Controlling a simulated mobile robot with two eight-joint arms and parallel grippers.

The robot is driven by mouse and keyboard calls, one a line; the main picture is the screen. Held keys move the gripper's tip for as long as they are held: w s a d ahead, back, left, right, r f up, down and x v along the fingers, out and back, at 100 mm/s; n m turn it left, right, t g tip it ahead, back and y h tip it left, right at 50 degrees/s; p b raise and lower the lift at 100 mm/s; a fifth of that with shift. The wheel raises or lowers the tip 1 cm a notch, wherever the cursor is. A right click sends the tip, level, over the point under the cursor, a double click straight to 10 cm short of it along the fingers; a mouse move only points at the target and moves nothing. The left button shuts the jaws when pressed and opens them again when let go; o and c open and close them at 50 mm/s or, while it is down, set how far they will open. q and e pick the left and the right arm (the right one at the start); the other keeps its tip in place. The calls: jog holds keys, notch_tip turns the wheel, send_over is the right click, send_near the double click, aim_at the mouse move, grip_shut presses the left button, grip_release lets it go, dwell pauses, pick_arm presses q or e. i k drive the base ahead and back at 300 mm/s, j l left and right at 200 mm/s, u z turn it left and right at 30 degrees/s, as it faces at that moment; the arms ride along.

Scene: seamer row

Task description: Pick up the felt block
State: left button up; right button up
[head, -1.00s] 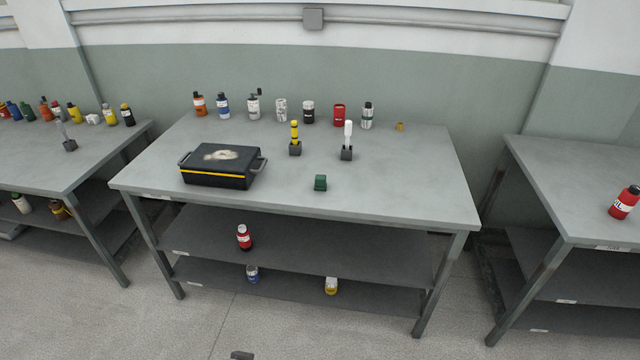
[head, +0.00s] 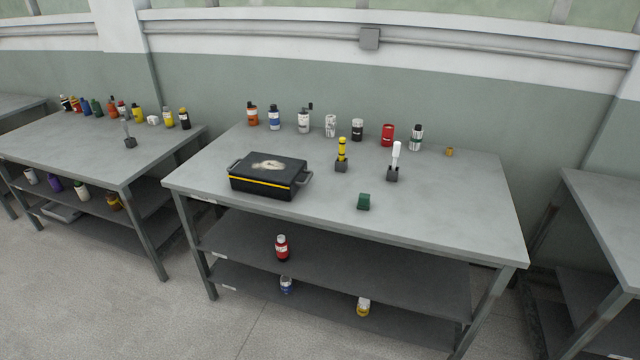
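A small dark green block (head: 364,201), which looks like the felt block, sits on the grey table (head: 330,215) near its front edge, right of the middle. Nothing touches it. Neither of my grippers shows in the head view now.
A black case (head: 268,177) with a yellow stripe stands left of the block. A yellow-and-black tool (head: 342,155) and a white-topped tool (head: 394,162) stand in dark holders behind it. Several bottles and cans line the back edge. Other tables stand left (head: 85,160) and right (head: 610,215). Floor in front is clear.

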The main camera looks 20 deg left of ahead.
aim_at(363, 203)
jog(key=i+l, duration=0.15)
jog(key=i, duration=0.3)
jog(key=i+l, duration=0.15)
jog(key=i, duration=0.3)
jog(key=i+l+u, duration=0.1)
jog(key=i, duration=0.3)
jog(key=i+l, duration=0.3)
jog(key=i, duration=0.15)
